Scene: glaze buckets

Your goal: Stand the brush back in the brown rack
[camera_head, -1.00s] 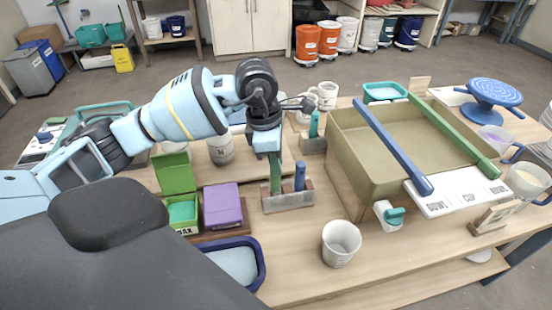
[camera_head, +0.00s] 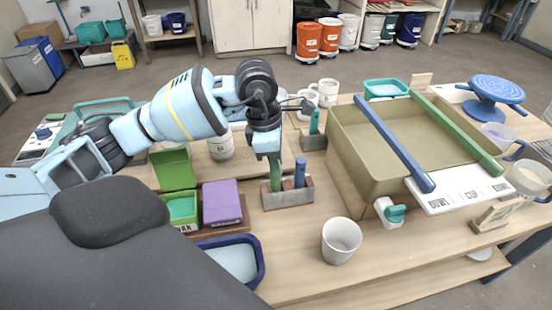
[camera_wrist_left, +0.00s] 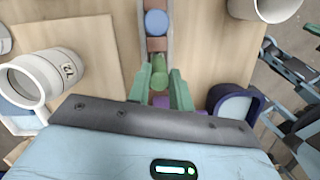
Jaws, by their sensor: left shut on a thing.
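My left gripper (camera_head: 274,166) points down and is shut on a green brush (camera_wrist_left: 159,72). Its pale green fingers (camera_wrist_left: 161,84) stand on both sides of the round handle in the left wrist view. The brush is upright over the left end of the rack (camera_head: 290,198), a narrow grey-and-brown holder on the table. Its lower end meets the rack in the head view; I cannot tell how deep it sits. A blue brush (camera_head: 300,172) stands in the same rack, to the right of the green one. My right gripper is not in view.
A purple box (camera_head: 222,203) and an open green box (camera_head: 174,172) stand left of the rack. A large olive basin (camera_head: 352,150) is to the right, and a white cup (camera_head: 341,240) in front. Another holder with a teal brush (camera_head: 314,122) is behind.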

